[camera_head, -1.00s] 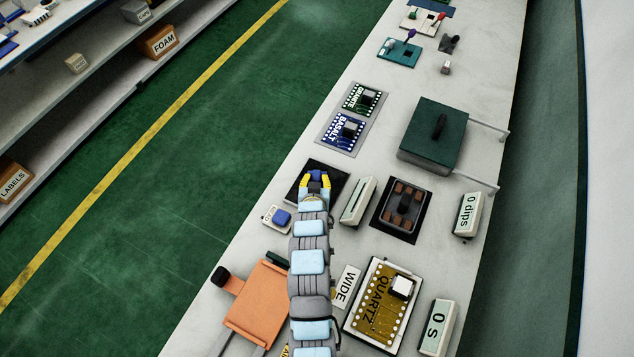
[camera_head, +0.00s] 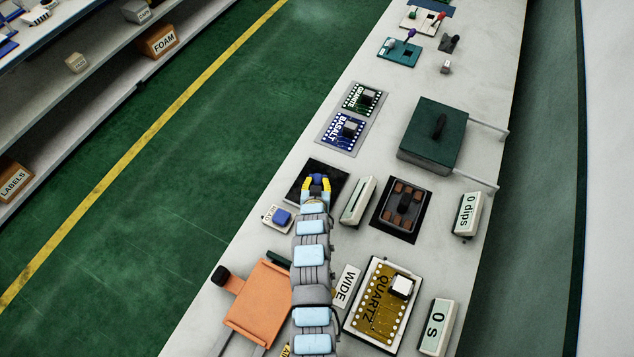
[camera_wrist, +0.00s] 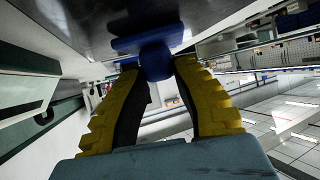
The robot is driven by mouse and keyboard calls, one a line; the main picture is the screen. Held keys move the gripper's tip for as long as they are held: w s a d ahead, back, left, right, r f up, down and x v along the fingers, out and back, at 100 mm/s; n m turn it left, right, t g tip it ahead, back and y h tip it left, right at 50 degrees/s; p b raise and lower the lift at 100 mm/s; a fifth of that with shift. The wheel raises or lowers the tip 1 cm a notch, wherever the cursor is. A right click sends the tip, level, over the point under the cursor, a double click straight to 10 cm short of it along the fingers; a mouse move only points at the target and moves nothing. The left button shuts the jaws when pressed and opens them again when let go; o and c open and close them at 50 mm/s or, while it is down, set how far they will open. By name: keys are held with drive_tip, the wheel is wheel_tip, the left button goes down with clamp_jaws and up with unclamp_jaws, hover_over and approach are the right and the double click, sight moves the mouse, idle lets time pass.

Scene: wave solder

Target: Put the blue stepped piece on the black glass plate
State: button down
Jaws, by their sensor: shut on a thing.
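The blue stepped piece (camera_wrist: 155,55) is between the tips of the yellow fingers of my gripper (camera_wrist: 158,75) in the wrist view. In the head view, my gripper (camera_head: 316,186) is shut on the piece (camera_head: 318,178) over the black glass plate (camera_head: 335,171). The plate also shows in the wrist view as a dark shiny surface (camera_wrist: 85,25). The wide part of the piece is at or very near that surface; I cannot tell whether it touches. My gripper and arm hide part of the plate.
A small labelled holder with a blue button (camera_head: 281,217) is left of my arm. A white-framed block (camera_head: 357,201) and a dark tray with brown parts (camera_head: 405,204) stand to the right. The blue BASALT board (camera_head: 342,133) lies beyond the plate. An orange plate (camera_head: 257,304) is nearer.

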drive_tip(key=shift+f, duration=0.1)
drive_tip(key=c, duration=1)
unclamp_jaws()
drive_tip(key=shift+o, duration=0.2)
drive_tip(key=shift+s+r, duration=0.1)
drive_tip(key=shift+r, duration=0.1)
drive_tip(key=shift+s+r, duration=0.1)
drive_tip(key=shift+s, duration=0.05)
drive_tip(key=v, duration=1.1)
drive_tip(key=shift+s, duration=0.25)
